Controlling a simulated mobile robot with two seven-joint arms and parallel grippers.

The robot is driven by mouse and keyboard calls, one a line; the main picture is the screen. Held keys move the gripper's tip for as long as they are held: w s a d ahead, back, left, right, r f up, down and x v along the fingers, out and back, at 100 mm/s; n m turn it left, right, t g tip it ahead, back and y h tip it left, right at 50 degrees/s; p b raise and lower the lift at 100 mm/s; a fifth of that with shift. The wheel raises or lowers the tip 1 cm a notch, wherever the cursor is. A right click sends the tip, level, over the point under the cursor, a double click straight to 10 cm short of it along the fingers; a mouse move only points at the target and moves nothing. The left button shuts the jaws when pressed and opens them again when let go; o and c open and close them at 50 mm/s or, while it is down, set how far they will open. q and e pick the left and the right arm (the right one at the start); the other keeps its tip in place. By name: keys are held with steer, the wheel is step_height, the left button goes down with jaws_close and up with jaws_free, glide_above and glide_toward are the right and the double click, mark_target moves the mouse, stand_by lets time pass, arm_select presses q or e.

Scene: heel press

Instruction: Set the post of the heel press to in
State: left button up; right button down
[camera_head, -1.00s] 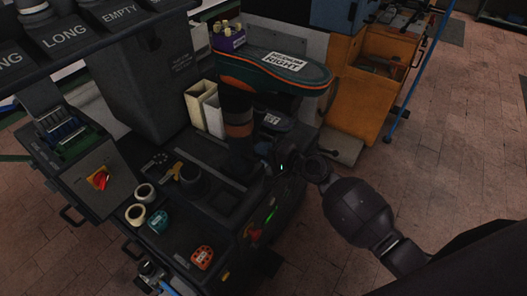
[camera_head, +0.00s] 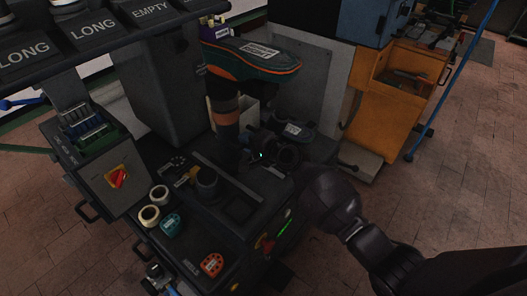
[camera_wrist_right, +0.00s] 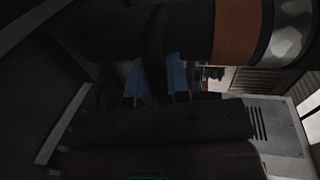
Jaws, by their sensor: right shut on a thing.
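The post (camera_head: 226,111) of the heel press stands upright, dark with a copper-brown band. The exact grip is dim and partly hidden. My left gripper is not in view.
A pale bin (camera_head: 249,108) stands behind the post. An orange cabinet (camera_head: 385,82) stands at the back right.

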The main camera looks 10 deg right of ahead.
mark_target(235, 134)
steer(key=x, duration=0.2)
steer(key=r+b+x, duration=0.1)
steer(key=x, duration=0.1)
steer(key=shift+w+a+f, duration=0.1)
steer(key=shift+w+a, duration=0.05)
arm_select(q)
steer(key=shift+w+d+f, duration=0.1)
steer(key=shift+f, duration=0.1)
arm_select(e)
steer(key=shift+w, duration=0.1)
steer(key=c, duration=1.4)
jaws_free()
steer(key=shift+r, duration=0.25)
steer(key=shift+c, duration=0.2)
steer(key=o, duration=0.3)
steer(key=shift+w+a+f, duration=0.15)
steer(key=shift+a+f, duration=0.05)
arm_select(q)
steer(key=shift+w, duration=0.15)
arm_select(e)
steer(key=shift+o, duration=0.2)
steer(key=shift+d, duration=0.1)
